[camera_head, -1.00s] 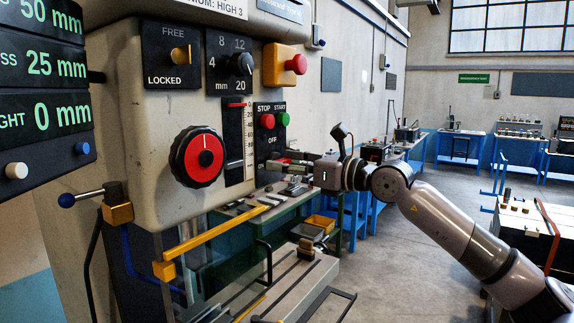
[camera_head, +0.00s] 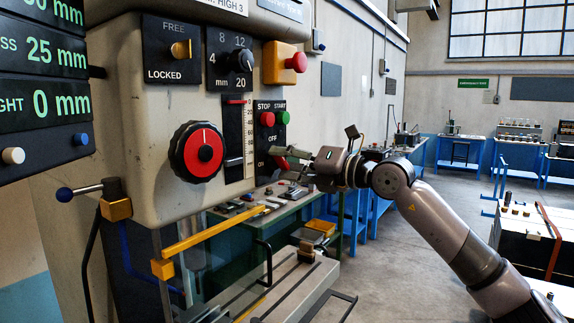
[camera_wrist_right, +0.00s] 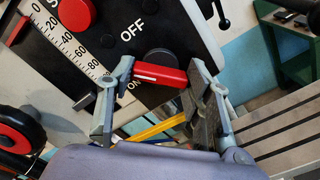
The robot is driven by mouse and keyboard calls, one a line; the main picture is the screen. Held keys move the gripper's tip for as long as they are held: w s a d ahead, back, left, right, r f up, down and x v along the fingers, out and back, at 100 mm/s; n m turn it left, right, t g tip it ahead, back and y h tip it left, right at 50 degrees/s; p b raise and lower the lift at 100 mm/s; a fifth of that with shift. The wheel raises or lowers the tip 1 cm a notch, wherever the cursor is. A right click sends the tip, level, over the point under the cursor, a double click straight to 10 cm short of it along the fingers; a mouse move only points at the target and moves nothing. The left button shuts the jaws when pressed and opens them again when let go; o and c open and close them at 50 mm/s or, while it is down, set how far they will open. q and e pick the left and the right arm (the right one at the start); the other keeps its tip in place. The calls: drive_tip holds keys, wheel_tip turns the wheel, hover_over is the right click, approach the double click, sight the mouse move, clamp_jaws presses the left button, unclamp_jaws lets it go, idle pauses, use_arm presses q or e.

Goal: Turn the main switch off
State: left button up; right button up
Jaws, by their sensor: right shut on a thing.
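The main switch is a red bar handle with a white line (camera_wrist_right: 160,75) on a dark panel, beside the OFF and ON lettering. In the head view my right gripper largely hides it. My right gripper (camera_wrist_right: 158,82) is shut on this handle, with one finger at each end of the bar in the wrist view. In the head view my right gripper (camera_head: 290,160) reaches in from the right, at the lower right of the STOP/START panel (camera_head: 265,140). My left gripper is not in view.
Above the switch are a red STOP button (camera_head: 267,119), a green START button (camera_head: 282,118) and a red mushroom button (camera_head: 296,62) on a yellow box. A red-faced dial (camera_head: 204,153) sits left. A yellow bar (camera_head: 212,230) and machine table (camera_head: 285,275) lie below.

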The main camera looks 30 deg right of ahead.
drive_tip(key=m, duration=0.4)
drive_tip(key=shift+m, duration=2.3)
drive_tip(key=o, duration=1.1)
drive_tip(key=shift+o, duration=0.2)
drive_tip(key=shift+v, duration=2.5)
approach(286, 163)
drive_tip(key=shift+v, duration=1.35)
